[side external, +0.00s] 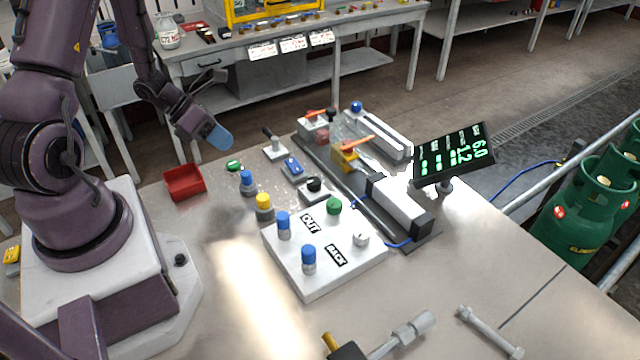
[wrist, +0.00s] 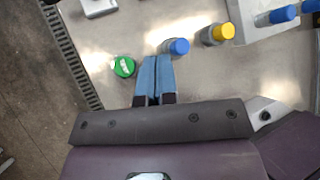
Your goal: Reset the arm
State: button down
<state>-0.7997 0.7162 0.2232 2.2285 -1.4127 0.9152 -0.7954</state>
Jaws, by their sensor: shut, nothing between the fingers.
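My gripper (side external: 219,137) is shut and empty, its blue fingertips pressed together. It hangs in the air above the table (side external: 420,310), above and left of the button and switch group in the side view. In the wrist view the closed blue fingers (wrist: 156,75) point between a green round button (wrist: 124,66) and a blue button (wrist: 179,47). The same green button (side external: 234,165) and blue button (side external: 247,178) show in the side view, with a yellow button (side external: 264,201) beside them. My gripper appears apart from all of them.
A red tray (side external: 184,182) lies near my base. A white panel (side external: 325,262) marked OUT and BACK carries blue and green buttons and a knob. Behind it are a cylinder mechanism (side external: 400,204) and a tilted display (side external: 453,155). Bolt-like parts (side external: 490,332) lie at the front.

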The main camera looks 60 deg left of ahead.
jog(key=s+d+r+m+y, duration=0.1)
jog(key=s+d+r+m, duration=0.1)
jog(key=d+r+m, duration=0.4)
jog(key=s+d+r+m+g+y, duration=0.1)
jog(key=s+d+r+m+y, duration=0.1)
jog(key=d+r+m, duration=0.4)
jog(key=s+d+r+m+y, duration=0.1)
jog(key=d+r+m, duration=0.6)
jog(key=r+m, duration=0.7)
jog(key=s+m, duration=0.1)
jog(key=m, duration=0.8)
jog(key=shift+s+g+y, duration=0.2)
jog(key=shift+g+y, duration=0.1)
jog(key=shift+y, duration=0.1)
